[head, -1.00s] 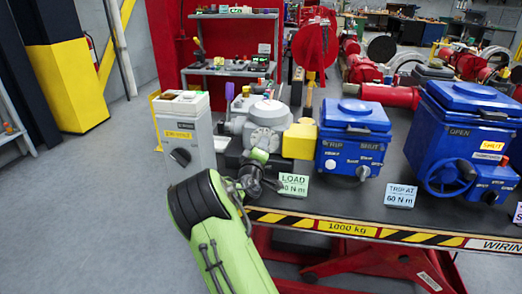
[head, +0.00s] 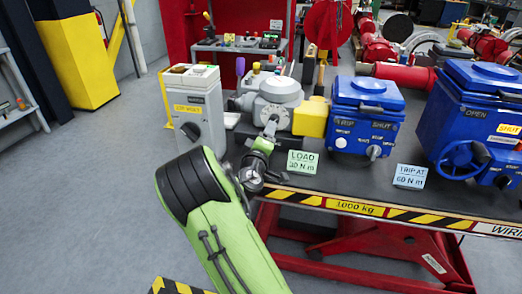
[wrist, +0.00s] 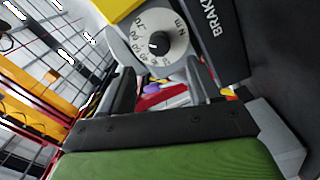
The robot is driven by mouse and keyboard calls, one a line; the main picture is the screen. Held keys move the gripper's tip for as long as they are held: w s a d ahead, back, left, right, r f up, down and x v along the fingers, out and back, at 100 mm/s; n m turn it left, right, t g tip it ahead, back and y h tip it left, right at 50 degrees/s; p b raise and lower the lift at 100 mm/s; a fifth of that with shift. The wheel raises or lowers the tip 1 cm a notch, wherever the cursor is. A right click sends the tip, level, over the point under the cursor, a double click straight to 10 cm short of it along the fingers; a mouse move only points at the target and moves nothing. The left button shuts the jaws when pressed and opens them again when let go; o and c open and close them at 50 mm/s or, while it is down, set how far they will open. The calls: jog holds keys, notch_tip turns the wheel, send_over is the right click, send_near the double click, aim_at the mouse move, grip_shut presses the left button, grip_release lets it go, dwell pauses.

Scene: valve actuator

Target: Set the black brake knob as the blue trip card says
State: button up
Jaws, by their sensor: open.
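The black brake knob (wrist: 159,43) sits at the centre of a pale round dial (wrist: 150,62) marked in Nm. In the wrist view it lies ahead, between the fingertips of my gripper (wrist: 155,57). The pointer setting is too small to read surely. The blue trip card (head: 410,176) reads "TRIP AT 60 N m". The green card (head: 303,162) reads LOAD, apparently 30 N m.
A grey box (head: 207,95) with its own black knob (head: 190,131) stands left of the brake unit. A yellow block (head: 311,117) and blue actuator boxes (head: 366,100) stand to its right. The bench has a striped front edge (head: 290,197).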

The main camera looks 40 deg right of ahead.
jog(key=b+v, duration=0.1)
jog(key=v, duration=0.8)
jog(key=s+a+f+m+g+y, duration=0.3)
jog(key=s+f+m+g+y, duration=0.3)
jog(key=s, duration=0.3)
jog(key=s+a+r+n+y, duration=0.1)
jog(key=s+a+r+y, duration=0.25)
jog(key=s+a, duration=0.45)
jog(key=s+a+r+n+y, duration=0.2)
jog(key=s+a+y, duration=0.3)
jog(key=a, duration=0.5)
notch_tip(320, 180, up, 16)
jog(key=s+p, duration=0.1)
jog(key=p, duration=1.5)
jog(key=shift+s+a+r+t, duration=0.25)
jog(key=shift+a+t, duration=0.05)
jog(key=shift+a, duration=0.1)
